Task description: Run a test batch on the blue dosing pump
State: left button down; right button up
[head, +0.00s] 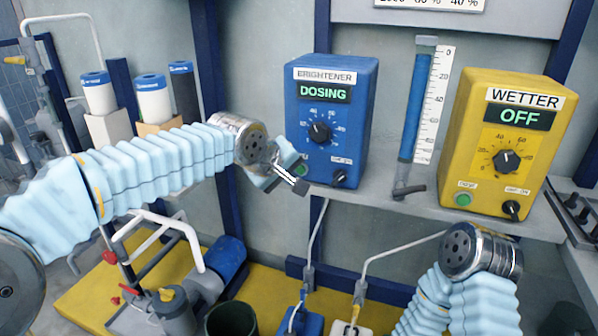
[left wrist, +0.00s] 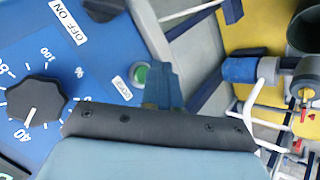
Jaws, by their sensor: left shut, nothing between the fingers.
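The blue dosing pump (head: 360,100), labelled BRIGHTENER, stands on the shelf with DOSING in green on its display (head: 324,93). Its black dial (head: 319,131) shows in the left wrist view (left wrist: 36,101) with its pointer near 40. Its OFF/ON switch (head: 340,178) is at the lower right; its position is unclear. My left gripper (head: 300,187) is shut and empty, in front of the pump's lower left. In the left wrist view the fingers (left wrist: 165,88) are beside the green button (left wrist: 139,75); contact cannot be told. My right gripper is out of view.
A measuring tube (head: 409,105) with blue liquid stands between the pumps, with a dark-handled valve (head: 408,190) below. The yellow WETTER pump (head: 535,145) shows OFF. Bottles (head: 152,100) stand behind my left arm. Pipes and a motor (head: 225,258) are below the shelf.

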pick_arm(q)
jog(key=s+b, duration=0.1)
jog(key=s+a+b, duration=0.1)
jog(key=s, duration=0.1)
jog(key=s+a+b, duration=0.1)
jog(key=shift+s, duration=0.3)
dwell(0.6)
notch_tip(320, 180, down, 31)
jog(key=a+m+g, duration=0.2)
jog(key=a+g, duration=0.1)
jog(key=s+a+f+m+g, duration=0.1)
jog(key=s+a+f+g, duration=0.1)
jog(key=s+f, duration=0.9)
jog(key=s+a+f+g, duration=0.1)
jog(key=s+a+f, duration=0.4)
jog(key=s+f, duration=0.6)
jog(key=shift+f+m+g+y, duration=0.15)
jog(key=shift+m+g+y, duration=0.25)
dwell(2.5)
